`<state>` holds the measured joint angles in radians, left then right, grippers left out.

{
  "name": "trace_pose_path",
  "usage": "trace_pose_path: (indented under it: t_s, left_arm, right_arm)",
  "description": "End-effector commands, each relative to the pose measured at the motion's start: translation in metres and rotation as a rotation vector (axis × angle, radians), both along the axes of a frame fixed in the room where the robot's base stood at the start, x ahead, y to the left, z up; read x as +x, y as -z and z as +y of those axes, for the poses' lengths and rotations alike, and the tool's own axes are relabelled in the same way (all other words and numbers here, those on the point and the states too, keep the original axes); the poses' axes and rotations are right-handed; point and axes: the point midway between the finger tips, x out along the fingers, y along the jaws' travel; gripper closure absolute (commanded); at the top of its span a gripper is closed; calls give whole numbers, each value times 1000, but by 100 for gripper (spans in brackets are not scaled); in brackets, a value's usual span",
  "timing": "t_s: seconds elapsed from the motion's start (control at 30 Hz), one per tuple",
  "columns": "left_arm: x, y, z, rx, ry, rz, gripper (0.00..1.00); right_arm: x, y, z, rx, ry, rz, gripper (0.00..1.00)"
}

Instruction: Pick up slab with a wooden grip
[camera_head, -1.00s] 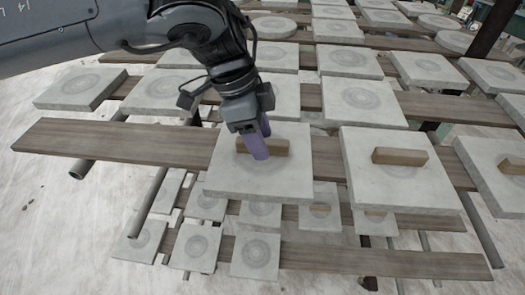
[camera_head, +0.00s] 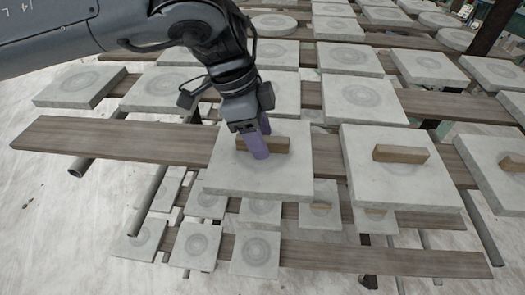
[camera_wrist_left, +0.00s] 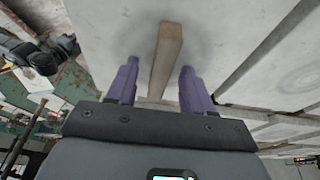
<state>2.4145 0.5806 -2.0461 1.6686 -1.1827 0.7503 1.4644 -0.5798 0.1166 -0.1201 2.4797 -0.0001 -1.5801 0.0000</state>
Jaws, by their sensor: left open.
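A square pale slab (camera_head: 225,175) with a wooden grip (camera_head: 277,145) lies on the plank in the middle of the head view. My left gripper (camera_head: 259,140) is above this slab, with its purple fingers on either side of the wooden grip. In the left wrist view the fingers (camera_wrist_left: 158,80) stand apart, and the wooden grip (camera_wrist_left: 166,55) runs between them with a gap on each side. The left gripper is open. A second slab (camera_head: 395,190) with a wooden grip (camera_head: 400,153) lies to the right. My right gripper is not in view.
A third slab (camera_head: 485,180) with a grip sits at the right edge. Several plain slabs lie on planks behind, and smaller ones on lower planks in front. The long plank (camera_head: 110,140) is bare to the left of the gripped slab. Metal pipes (camera_head: 150,200) stick out below.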

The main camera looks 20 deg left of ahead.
Motion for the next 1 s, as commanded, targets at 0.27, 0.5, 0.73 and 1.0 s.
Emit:
trace_pose_path:
  t_s: [0.27, 0.5, 0.73, 1.0]
  left_arm:
    - [0, 0, 0, 0, 0, 0, 78]
    - [0, 0, 0, 0, 0, 0, 100]
    - [0, -2, 0, -3, 0, -3, 100]
    - [0, -7, 0, -2, 0, -4, 100]
  right_arm:
    - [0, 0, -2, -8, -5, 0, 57]
    - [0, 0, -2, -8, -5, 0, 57]
    - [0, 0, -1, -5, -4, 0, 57]
    - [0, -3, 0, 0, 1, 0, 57]
